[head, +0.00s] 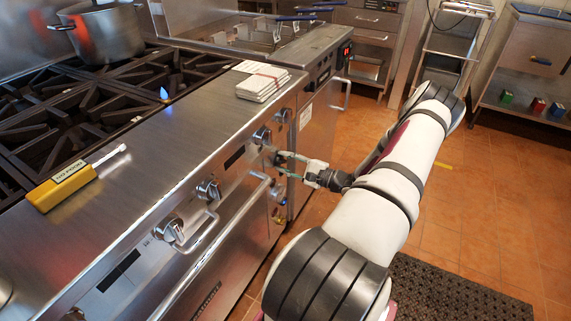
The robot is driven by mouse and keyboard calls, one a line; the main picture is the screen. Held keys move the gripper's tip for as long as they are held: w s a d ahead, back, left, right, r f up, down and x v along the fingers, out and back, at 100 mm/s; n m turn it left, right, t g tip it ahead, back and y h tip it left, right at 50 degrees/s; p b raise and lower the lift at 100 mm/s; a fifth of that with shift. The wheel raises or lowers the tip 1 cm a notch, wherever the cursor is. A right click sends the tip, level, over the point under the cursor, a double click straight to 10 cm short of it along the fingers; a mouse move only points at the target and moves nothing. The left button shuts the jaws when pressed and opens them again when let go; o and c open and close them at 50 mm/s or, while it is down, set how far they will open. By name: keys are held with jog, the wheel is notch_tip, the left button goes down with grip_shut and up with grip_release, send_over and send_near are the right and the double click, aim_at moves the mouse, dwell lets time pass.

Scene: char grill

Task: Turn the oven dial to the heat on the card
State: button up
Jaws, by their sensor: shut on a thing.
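My gripper (284,164) reaches in from the right to the stainless front of the range. Its fingers are shut on a dial (272,156), which is mostly hidden by the fingertips. The dial's marks and pointer are too small to read. Other dials on the front panel are a knob (262,136) just above and left of my gripper, a knob (208,190) further left, and a knob (168,230) nearest the camera. I cannot make out a heat card for certain; a stack of white cards or pads (262,86) lies on the steel ledge, its writing unreadable.
Bar handles (228,210) stick out from the front below the dials. A yellow-handled tool (62,187) lies on the ledge. A lit blue flame (164,95) and a steel pot (104,32) are on the burners. The tiled floor (480,220) at right is mostly clear, with a dark mat.

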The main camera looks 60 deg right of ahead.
jog(key=n, duration=0.4)
jog(key=shift+n+b, duration=0.3)
jog(key=shift+b, duration=0.05)
jog(key=shift+r+n+b, duration=0.15)
jog(key=shift+n+b, duration=0.3)
jog(key=shift+n, duration=1.55)
jog(key=o, duration=1.1)
jog(key=shift+o, duration=0.2)
jog(key=s, duration=1.2)
jog(key=shift+d, duration=0.45)
